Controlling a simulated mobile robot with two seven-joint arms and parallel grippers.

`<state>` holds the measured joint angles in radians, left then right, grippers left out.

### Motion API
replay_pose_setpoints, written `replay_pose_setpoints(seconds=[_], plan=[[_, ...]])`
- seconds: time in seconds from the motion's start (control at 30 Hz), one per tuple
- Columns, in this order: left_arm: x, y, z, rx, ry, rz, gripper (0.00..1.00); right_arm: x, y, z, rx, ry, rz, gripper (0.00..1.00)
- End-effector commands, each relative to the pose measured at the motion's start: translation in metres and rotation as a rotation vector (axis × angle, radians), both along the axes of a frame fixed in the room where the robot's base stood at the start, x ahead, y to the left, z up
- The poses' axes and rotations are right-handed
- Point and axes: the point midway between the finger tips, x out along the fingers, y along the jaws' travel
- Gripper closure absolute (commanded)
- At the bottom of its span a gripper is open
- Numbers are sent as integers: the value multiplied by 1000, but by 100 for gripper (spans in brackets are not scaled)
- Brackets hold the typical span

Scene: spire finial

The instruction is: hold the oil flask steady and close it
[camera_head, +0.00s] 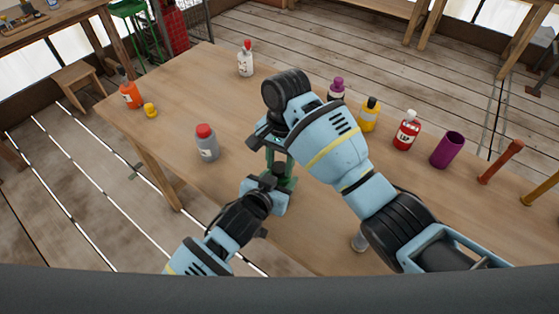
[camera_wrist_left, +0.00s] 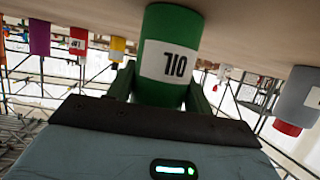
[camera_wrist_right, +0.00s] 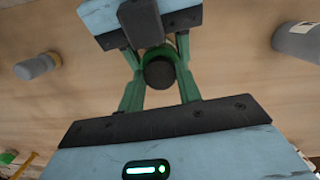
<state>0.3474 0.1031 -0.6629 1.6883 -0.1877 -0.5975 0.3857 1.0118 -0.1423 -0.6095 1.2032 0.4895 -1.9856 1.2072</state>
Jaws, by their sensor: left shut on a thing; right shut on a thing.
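The oil flask (camera_wrist_left: 165,58) is a green cylinder with a white OIL label, which appears upside down in the left wrist view. My left gripper (camera_head: 280,182) is shut on the flask's green body. My right gripper (camera_head: 278,150) is above it, pointing down. In the right wrist view its green fingers (camera_wrist_right: 159,80) are shut on a dark round cap (camera_wrist_right: 159,73), over the flask. The grippers hide the join, so I cannot tell whether the cap touches the flask or is seated.
A grey bottle with a red cap (camera_head: 207,145) stands left of my grippers. A small grey cylinder (camera_head: 359,241) is near the front edge. Yellow (camera_head: 369,115) and red (camera_head: 407,131) bottles and a purple cylinder (camera_head: 447,150) stand right. The wooden table (camera_head: 185,85) has clear room at back left.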

Motion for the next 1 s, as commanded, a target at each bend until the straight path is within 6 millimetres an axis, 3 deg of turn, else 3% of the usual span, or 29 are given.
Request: replay_pose_setpoints(seconds=[0.1,0.3,0.7,0.73,0.87,1.0], plan=[[0,0,-1,2,3,1,100,-1,2,1,7,1,-229,87],[0,1,-2,2,3,1,100,-1,1,1,5,0,-503,87],[0,1,-2,3,4,1,100,0,0,1,2,-2,-564,87],[0,1,-2,3,4,1,100,0,0,1,2,-2,-564,62],[0,1,-2,3,4,1,100,0,-1,1,1,-1,-563,45],[0,1,-2,2,3,1,100,0,-1,0,1,0,-563,44]])
